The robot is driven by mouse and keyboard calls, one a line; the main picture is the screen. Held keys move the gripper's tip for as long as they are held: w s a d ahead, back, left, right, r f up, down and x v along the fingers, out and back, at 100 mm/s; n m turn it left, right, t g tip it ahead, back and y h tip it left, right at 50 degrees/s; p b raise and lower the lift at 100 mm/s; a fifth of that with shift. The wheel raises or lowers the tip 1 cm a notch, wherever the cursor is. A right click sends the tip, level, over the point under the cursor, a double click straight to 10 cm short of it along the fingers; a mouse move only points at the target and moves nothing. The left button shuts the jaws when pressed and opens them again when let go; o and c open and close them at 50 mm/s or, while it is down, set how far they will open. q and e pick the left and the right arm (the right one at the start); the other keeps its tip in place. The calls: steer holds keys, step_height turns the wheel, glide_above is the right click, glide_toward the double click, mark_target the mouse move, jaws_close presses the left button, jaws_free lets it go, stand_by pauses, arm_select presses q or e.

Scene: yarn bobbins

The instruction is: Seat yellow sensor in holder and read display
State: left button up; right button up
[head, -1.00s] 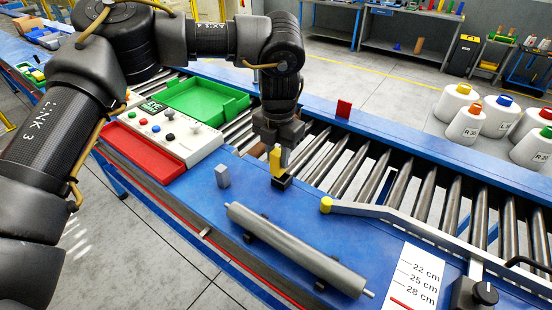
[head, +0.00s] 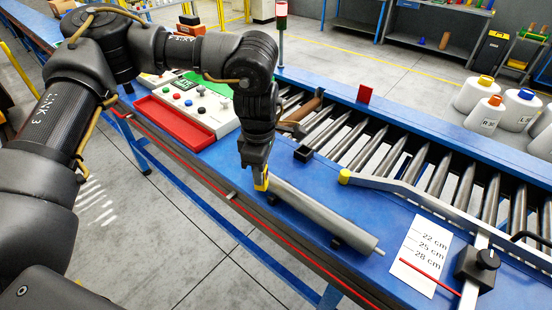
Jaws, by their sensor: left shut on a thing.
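My left gripper (head: 258,168) points down over the blue bench and is shut on the yellow sensor (head: 261,183). The sensor is at the left end of the grey roller (head: 325,215); I cannot tell whether they touch. The small black holder (head: 303,153) stands on the bench to the right of the gripper, with no yellow part in it. My right gripper is not in view.
A red tray (head: 172,121) lies left of the gripper. A conveyor with metal rollers runs behind the holder, with a brown tube (head: 303,110) on it. A yellow-tipped rail (head: 344,176) and a centimetre scale card (head: 425,250) are to the right.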

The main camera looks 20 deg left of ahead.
arm_select(q)
steer(key=s+a+f+m+b, duration=0.4)
steer(key=f+m+b, duration=0.3)
steer(key=f+m, duration=0.1)
steer(key=shift+s+a+f, duration=0.2)
steer(key=shift+f, duration=0.65)
